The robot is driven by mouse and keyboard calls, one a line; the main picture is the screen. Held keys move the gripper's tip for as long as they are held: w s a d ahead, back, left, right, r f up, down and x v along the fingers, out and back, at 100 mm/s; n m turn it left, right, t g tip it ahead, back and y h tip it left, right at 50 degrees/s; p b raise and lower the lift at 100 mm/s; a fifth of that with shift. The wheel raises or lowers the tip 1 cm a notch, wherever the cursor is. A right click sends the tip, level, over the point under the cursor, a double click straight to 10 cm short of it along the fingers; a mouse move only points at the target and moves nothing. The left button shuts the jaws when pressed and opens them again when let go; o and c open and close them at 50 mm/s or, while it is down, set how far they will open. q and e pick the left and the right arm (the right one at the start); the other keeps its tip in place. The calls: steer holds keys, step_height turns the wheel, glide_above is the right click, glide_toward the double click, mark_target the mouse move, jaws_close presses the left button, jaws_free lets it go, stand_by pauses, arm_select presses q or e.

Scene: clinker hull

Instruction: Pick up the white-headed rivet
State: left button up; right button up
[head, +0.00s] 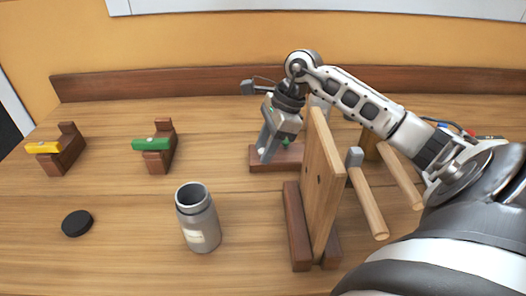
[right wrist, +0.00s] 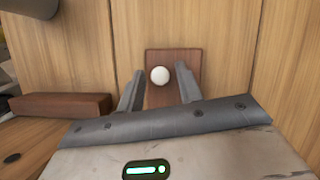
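The white-headed rivet (right wrist: 160,75) shows in the right wrist view as a round white head over a small dark brown block (right wrist: 188,57). My right gripper (right wrist: 159,82) is open, with one finger on each side of the rivet head in that view and a gap to both. I cannot tell how far the fingertips are above the block. In the head view my right gripper (head: 266,152) points down over the brown block (head: 258,161), and the rivet is hidden there. My left gripper is not in view.
An upright wooden board (head: 322,185) on brown feet stands just right of the gripper, with a hammer (head: 369,200) beyond it. A grey canister (head: 198,220), a black lid (head: 77,223), a green-topped holder (head: 158,155) and a yellow-topped holder (head: 62,150) stand left. Bare tabletop lies between them.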

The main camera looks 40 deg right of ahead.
jaws_close()
steer(key=shift+r, duration=0.1)
step_height(320, 180, up, 10)
stand_by(0.3)
